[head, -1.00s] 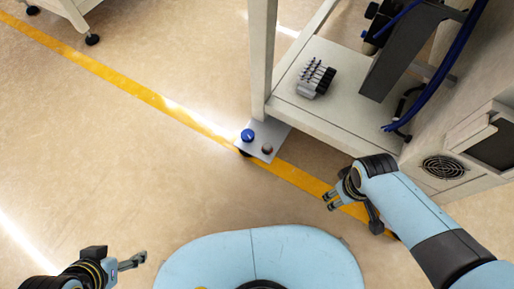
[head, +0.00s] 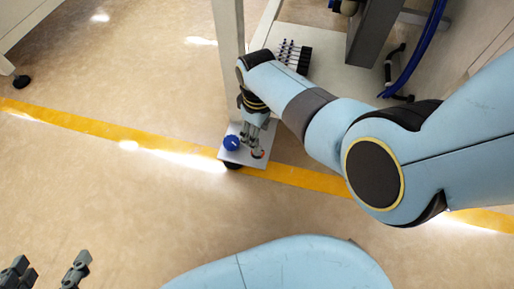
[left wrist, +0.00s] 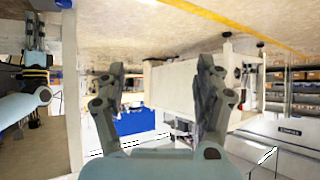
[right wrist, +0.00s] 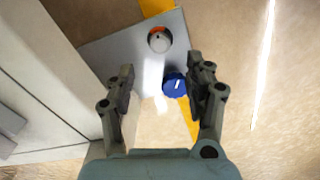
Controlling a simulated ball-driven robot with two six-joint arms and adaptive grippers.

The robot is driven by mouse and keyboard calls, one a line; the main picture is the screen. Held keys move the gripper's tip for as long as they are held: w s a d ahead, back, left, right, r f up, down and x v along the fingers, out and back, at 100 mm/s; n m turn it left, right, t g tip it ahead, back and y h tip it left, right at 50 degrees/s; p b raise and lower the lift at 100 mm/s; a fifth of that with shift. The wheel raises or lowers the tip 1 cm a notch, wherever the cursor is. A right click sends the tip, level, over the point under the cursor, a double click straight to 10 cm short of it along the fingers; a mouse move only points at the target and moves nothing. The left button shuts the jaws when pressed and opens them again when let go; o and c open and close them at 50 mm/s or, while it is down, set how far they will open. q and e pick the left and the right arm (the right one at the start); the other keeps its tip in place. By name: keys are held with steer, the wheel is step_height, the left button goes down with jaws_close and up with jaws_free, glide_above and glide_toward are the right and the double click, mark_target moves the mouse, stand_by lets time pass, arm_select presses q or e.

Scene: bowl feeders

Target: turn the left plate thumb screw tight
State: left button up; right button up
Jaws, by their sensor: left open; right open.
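A grey plate (head: 233,157) juts out at the foot of the frame post. It bears two round knobs that look like thumb screws. The blue one with a white line (head: 231,142) is on the left in the head view; the other, with an orange-red mark (head: 258,154), is on the right. My right gripper (head: 253,145) is open above the plate. In the right wrist view (right wrist: 160,68) the blue knob (right wrist: 175,85) appears between the fingers, close to the right one; the orange-marked knob (right wrist: 159,40) lies beyond. Contact cannot be told. My left gripper (head: 50,264) is open and empty.
The post (head: 229,60) rises close beside the plate and my right gripper. A yellow floor line (head: 90,127) runs past the plate.

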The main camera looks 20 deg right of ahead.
step_height(320, 180, down, 2)
steer(key=shift+s+f+b, duration=0.1)
steer(key=shift+f+b, duration=0.05)
steer(key=shift+b, duration=0.4)
step_height(320, 180, down, 3)
steer(key=shift+b, duration=1.15)
step_height(320, 180, down, 2)
steer(key=shift+f+b, duration=0.15)
steer(key=shift+b, duration=0.7)
arm_select(q)
steer(key=w+d+r+m+t+h, duration=0.1)
steer(key=w+r+t, duration=0.2)
steer(key=r, duration=0.5)
steer(key=w+d+r+m+t+h, duration=0.1)
steer(key=w+r+t+h, duration=0.1)
steer(key=r+t, duration=0.4)
steer(key=w+d+r+m+t+h, duration=0.1)
steer(key=w+r+t, duration=0.3)
steer(key=r, duration=0.7)
steer(key=shift+w+d+r+m+t+h, duration=0.15)
steer(key=shift+w+m+t+h, duration=0.15)
steer(key=shift+w+t+h, duration=0.15)
steer(key=shift+s, duration=0.1)
arm_select(e)
steer(key=shift+c, duration=0.2)
jaws_close()
